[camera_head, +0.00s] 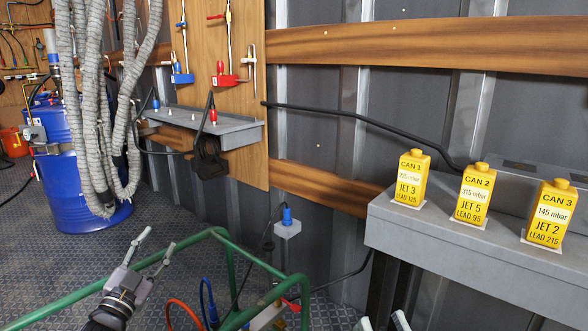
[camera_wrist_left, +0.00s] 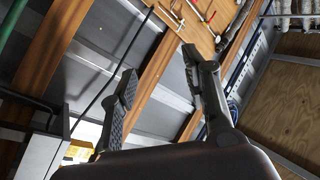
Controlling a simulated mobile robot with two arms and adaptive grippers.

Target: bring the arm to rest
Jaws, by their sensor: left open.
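My left gripper (camera_head: 160,239) is at the lower left of the head view, above the floor near a green tube frame (camera_head: 256,262). Its two fingers are spread and nothing is between them. In the left wrist view the same gripper (camera_wrist_left: 158,62) shows its two dark fingers apart, with the wall behind them. Two pale fingertips of my right gripper (camera_head: 384,321) show at the bottom edge of the head view, apart from each other; the rest of it is out of frame.
Three yellow cans (camera_head: 410,178) stand on a grey bench (camera_head: 460,255) at the right. A blue drum (camera_head: 82,190) with thick grey hoses (camera_head: 88,100) stands at the left. A small grey shelf (camera_head: 240,133) is fixed to the wooden panel. Cables hang around the green frame.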

